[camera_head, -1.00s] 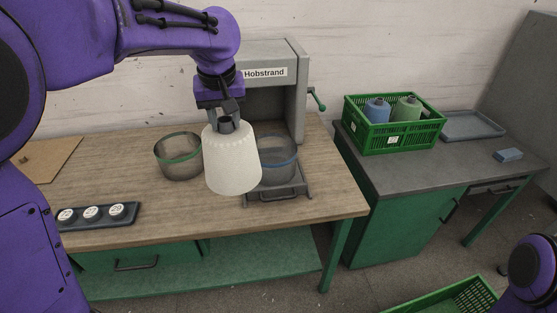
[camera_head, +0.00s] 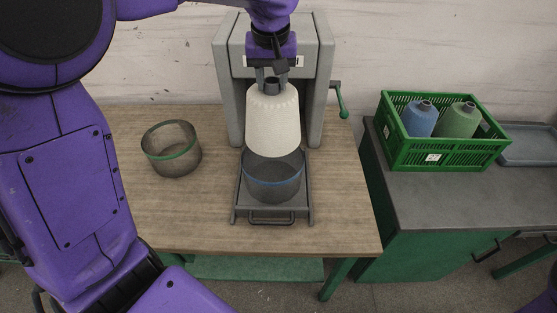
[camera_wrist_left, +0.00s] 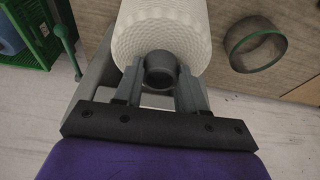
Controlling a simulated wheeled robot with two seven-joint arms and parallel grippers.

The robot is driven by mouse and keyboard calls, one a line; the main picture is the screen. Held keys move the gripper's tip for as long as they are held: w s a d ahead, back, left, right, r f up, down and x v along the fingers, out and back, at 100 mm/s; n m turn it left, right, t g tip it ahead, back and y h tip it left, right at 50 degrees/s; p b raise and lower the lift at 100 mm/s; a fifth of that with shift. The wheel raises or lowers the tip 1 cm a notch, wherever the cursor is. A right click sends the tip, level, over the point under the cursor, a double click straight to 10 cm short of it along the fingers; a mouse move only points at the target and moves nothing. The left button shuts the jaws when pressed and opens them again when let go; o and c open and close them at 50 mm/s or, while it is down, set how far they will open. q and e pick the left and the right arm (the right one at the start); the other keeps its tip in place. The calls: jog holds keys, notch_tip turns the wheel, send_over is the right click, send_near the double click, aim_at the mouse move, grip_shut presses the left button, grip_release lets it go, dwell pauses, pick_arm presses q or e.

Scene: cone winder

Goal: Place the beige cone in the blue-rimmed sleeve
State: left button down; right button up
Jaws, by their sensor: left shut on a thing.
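The beige cone (camera_head: 273,122) hangs upright from my left gripper (camera_head: 271,82), which is shut on the dark tube end at its top. In the left wrist view the gripper's fingers (camera_wrist_left: 160,88) close on both sides of that tube, and the cone (camera_wrist_left: 165,35) extends away from them. The blue-rimmed sleeve (camera_head: 273,184) stands on the grey tray of the machine. The cone's lower end overlaps the sleeve's far upper edge in the head view; I cannot tell whether it is inside or above the opening. My right gripper is not in view.
The grey machine (camera_head: 229,85) stands close behind the cone, with a green-handled crank (camera_head: 342,108) on its right. A green-rimmed sleeve (camera_head: 171,157) stands to the left on the wooden table (camera_head: 200,220). A green crate (camera_head: 400,150) holds a blue cone and a green cone.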

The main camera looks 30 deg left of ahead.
aim_at(272, 137)
pick_arm(q)
notch_tip(272, 137, down, 13)
jog(key=shift+s+p, duration=0.1)
jog(key=shift+p, duration=0.85)
notch_tip(272, 137, down, 3)
jog(key=shift+s+f+p, duration=0.15)
jog(key=shift+p, duration=0.25)
jog(key=shift+a+f, duration=0.1)
jog(key=shift+f, duration=0.2)
jog(key=c, duration=0.6)
grip_release()
jog(key=shift+f, duration=0.1)
jog(key=shift+c, duration=0.2)
